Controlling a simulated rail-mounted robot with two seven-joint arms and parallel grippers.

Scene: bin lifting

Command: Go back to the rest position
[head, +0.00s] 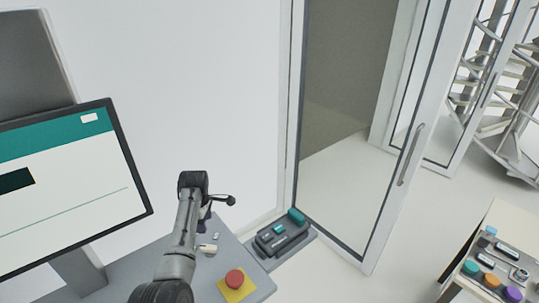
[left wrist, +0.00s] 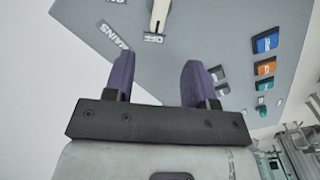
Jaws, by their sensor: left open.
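My left gripper (head: 206,213) is in front of the monitor's right side in the head view, above the grey desk panel (head: 205,284). In the left wrist view my left gripper (left wrist: 158,80) shows two purple fingers spread apart with nothing between them. Beyond the fingers is the grey panel (left wrist: 195,35) with labels reading MAINS and OFF. A pale lever (left wrist: 159,14) stands on the panel near the OFF label, apart from the fingers. My right gripper is in neither view.
A monitor (head: 75,200) stands at the left. A red button (head: 234,278) on a yellow plate is on the desk panel. A dark device with teal parts (head: 282,236) lies beside it. A glass door (head: 410,150) stands ajar. A control table (head: 512,225) is at the right.

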